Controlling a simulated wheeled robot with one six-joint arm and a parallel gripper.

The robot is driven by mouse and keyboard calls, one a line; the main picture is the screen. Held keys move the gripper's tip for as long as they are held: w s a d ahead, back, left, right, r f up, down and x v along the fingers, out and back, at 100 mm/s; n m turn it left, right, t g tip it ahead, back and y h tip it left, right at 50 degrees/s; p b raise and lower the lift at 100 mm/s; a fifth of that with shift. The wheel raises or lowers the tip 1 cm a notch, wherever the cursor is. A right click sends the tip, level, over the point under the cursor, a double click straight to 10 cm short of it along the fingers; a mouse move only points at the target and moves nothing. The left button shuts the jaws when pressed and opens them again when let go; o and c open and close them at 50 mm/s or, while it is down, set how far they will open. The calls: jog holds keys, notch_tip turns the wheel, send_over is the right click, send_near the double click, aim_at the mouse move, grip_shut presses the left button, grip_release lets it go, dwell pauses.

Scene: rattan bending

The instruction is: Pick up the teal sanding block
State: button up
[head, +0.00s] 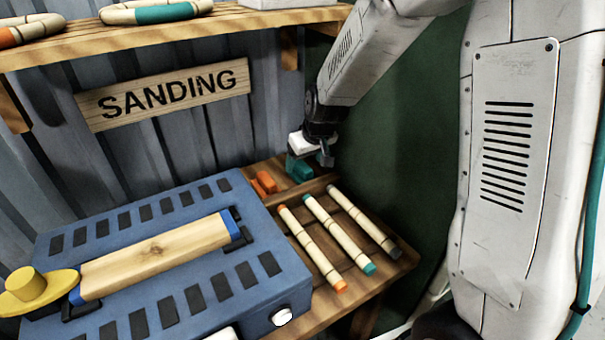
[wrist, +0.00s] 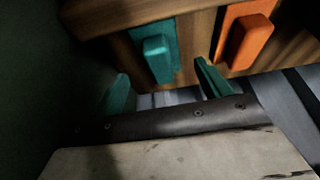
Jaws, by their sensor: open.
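The teal sanding block (head: 299,168) sits at the back of the wooden side shelf, partly hidden by my gripper (head: 325,157) in the head view. In the wrist view the teal block (wrist: 158,56) has a raised grip and lies beyond the gap between my two teal fingers. My gripper (wrist: 164,82) is open with nothing between its fingers. The fingertips are close to the block; I cannot tell whether they touch it.
An orange block (head: 264,183) sits beside the teal one and shows in the wrist view (wrist: 246,36). Several rattan sticks (head: 338,234) lie in front. A dark green wall (head: 410,150) is at the right.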

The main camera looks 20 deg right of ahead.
aim_at(304, 166)
jog(key=x, duration=0.4)
jog(key=shift+s+f, duration=0.1)
jog(key=shift+f, duration=0.05)
jog(key=c, duration=1.1)
notch_tip(304, 166, up, 10)
jog(key=shift+r, duration=0.1)
jog(key=shift+o, duration=1.4)
jog(key=shift+c, duration=0.8)
jog(key=shift+a, duration=0.1)
